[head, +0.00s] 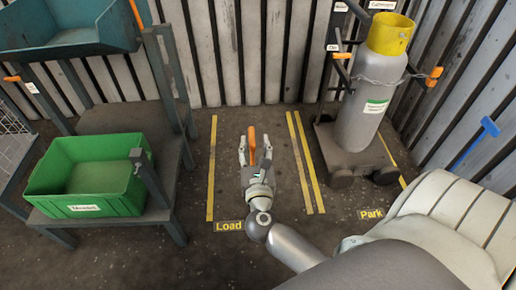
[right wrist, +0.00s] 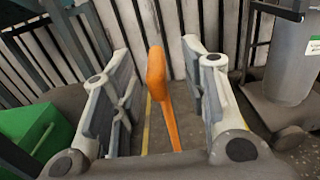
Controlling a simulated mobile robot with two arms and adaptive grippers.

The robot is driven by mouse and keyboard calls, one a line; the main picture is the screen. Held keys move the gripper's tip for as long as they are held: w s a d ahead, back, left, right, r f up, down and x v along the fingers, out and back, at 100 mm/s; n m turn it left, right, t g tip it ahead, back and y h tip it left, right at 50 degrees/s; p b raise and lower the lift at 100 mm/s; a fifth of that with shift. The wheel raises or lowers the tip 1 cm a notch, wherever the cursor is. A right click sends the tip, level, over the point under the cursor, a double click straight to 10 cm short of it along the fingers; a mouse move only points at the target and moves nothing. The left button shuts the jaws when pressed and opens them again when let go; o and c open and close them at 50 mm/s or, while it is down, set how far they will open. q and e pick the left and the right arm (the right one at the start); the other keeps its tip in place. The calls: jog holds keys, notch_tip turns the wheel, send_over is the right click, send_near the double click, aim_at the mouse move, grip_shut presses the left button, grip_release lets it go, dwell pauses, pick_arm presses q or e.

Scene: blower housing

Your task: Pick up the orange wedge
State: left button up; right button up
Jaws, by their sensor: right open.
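The orange wedge (head: 252,140) shows as a narrow upright orange piece over the dark floor, between the yellow lines. My right gripper (head: 255,148) is open, with one finger on each side of it in the head view. In the right wrist view the wedge (right wrist: 158,80) stands between the open fingers (right wrist: 155,62), with a visible gap on both sides. Its lower end runs out of sight behind the gripper's palm. I cannot tell its exact depth between the fingers. My left gripper is not in view.
A green bin (head: 88,190) sits on a rack at the left, with a teal bin (head: 70,38) above. A grey gas cylinder (head: 360,115) with a yellow top stands on a cart (head: 345,155) at the right. A corrugated wall (head: 250,50) closes the back. The marked floor lane is clear.

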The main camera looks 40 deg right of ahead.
aim_at(251, 127)
jog(key=x, duration=0.8)
jog(key=shift+w+a+f+b, duration=0.15)
jog(key=shift+a+f+b, duration=0.15)
jog(key=shift+f+b, duration=0.1)
jog(key=shift+c, duration=0.5)
grip_shut()
jog(key=shift+r, duration=0.1)
